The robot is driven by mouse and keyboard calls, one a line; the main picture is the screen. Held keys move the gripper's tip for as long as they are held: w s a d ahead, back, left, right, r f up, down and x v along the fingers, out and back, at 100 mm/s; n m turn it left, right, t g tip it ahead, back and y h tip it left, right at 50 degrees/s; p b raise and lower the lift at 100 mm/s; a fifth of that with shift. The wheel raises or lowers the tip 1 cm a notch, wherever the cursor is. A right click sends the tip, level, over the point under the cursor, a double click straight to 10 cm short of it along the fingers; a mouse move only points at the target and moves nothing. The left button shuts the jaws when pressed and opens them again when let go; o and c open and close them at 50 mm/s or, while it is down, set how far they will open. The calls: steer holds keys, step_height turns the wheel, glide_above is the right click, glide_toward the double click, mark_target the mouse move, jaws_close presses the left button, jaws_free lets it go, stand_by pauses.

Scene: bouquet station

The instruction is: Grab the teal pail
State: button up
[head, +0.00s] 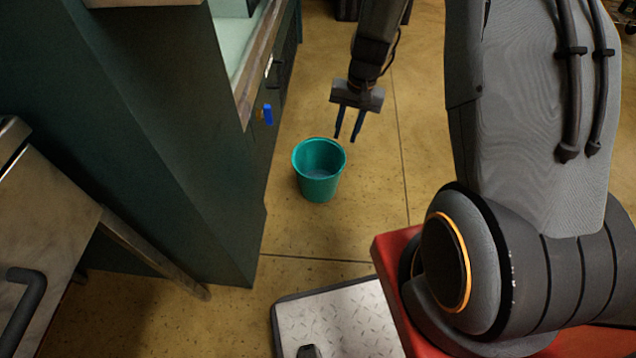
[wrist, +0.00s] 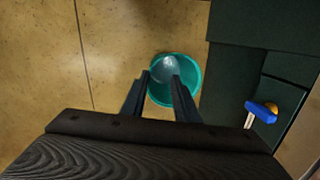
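The teal pail (head: 319,185) stands upright on the tan floor beside the dark green cabinet. Its open mouth faces up, and it looks empty. My gripper (head: 346,138) is above and slightly right of the pail in the head view. Its two fingers point down and are spread apart with nothing between them. In the wrist view the pail (wrist: 191,72) lies beyond the fingertips of my gripper (wrist: 160,76), and the right finger covers part of it. I cannot tell the exact height gap between fingertips and rim.
The dark green cabinet (head: 150,130) rises close to the pail's left. A blue-handled item (head: 267,113) sits at the cabinet's side; it also shows in the wrist view (wrist: 262,111). A metal plate (head: 335,320) is in front. Open floor (head: 425,130) lies right of the pail.

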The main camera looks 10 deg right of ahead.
steer(key=shift+m, duration=0.9)
steer(key=shift+w+d+f+b, duration=0.2)
steer(key=shift+w+f+b, duration=1.25)
steer(key=shift+f, duration=3.2)
steer(key=shift+w+d+f+b, duration=0.3)
steer(key=shift+f+b, duration=2.2)
steer(key=shift+f, duration=2.1)
steer(key=shift+w+d+f+b, duration=0.15)
steer(key=shift+w+f+b, duration=1.3)
steer(key=shift+f, duration=3.2)
steer(key=shift+s+b, duration=0.45)
steer(key=shift+s, duration=0.05)
steer(key=shift+c, duration=0.5)
jaws_close()
steer(key=shift+r, duration=0.1)
